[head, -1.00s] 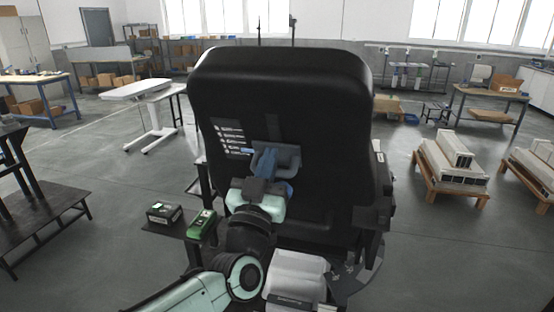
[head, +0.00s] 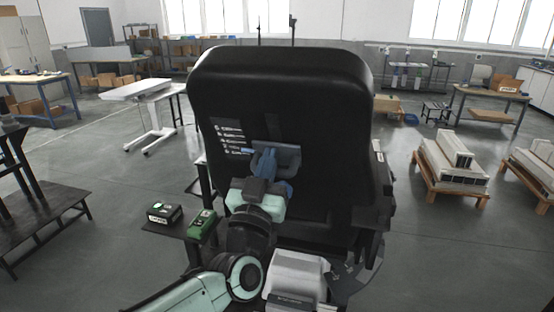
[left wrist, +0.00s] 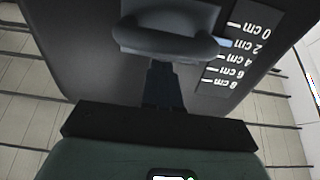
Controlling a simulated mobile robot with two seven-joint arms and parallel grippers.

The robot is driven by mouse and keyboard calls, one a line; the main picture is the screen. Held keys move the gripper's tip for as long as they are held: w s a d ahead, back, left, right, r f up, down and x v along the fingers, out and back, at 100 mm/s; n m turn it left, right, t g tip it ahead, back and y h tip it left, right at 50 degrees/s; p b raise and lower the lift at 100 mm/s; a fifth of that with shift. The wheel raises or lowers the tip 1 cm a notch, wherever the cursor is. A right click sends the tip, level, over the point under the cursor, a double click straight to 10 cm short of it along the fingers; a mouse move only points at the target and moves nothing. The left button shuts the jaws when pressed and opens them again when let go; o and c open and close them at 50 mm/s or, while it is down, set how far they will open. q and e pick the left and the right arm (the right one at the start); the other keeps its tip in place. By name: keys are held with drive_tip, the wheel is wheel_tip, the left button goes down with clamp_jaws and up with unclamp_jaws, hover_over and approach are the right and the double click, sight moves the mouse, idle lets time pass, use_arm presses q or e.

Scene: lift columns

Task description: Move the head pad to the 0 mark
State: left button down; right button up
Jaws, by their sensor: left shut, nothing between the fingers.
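The head pad appears to be the grey-blue, trough-shaped piece (head: 288,156) on the back of a large black backrest (head: 330,110). It also shows in the left wrist view (left wrist: 168,40). Beside it is a white centimetre scale (head: 228,130), which reads 0 to 8 cm and appears upside down in the left wrist view (left wrist: 243,60). A small light-blue pointer (left wrist: 226,43) lies by the 2 cm mark, apart from the 0 mark. My left gripper (head: 264,160) is shut and empty, its fingertips at the pad; I cannot tell whether they touch. My right gripper is out of view.
A small dark stand (head: 165,229) at the left holds a black box (head: 165,212) and a green box (head: 202,223). A white table (head: 140,90) stands farther back left. Pallets with white parts (head: 450,165) stand at the right. Open floor lies between.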

use_arm(q)
drive_tip(key=shift+w+d+f+b, duration=0.1)
drive_tip(key=shift+w+f+b, duration=0.2)
drive_tip(key=shift+f, duration=0.25)
drive_tip(key=shift+w+d+f+b, duration=0.1)
drive_tip(key=shift+w+f+b, duration=0.1)
drive_tip(key=shift+f+b, duration=0.3)
drive_tip(key=shift+w+d+f+b, duration=0.1)
drive_tip(key=shift+w+f+b, duration=0.15)
drive_tip(key=shift+f, duration=0.4)
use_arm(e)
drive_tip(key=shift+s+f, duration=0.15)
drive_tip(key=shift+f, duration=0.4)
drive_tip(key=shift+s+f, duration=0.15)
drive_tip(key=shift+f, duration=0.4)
use_arm(q)
drive_tip(key=shift+a+r, duration=0.1)
drive_tip(key=shift+r, duration=0.15)
drive_tip(key=shift+s+a+r, duration=0.1)
drive_tip(key=shift+s+r, duration=0.25)
drive_tip(key=shift+r, duration=0.25)
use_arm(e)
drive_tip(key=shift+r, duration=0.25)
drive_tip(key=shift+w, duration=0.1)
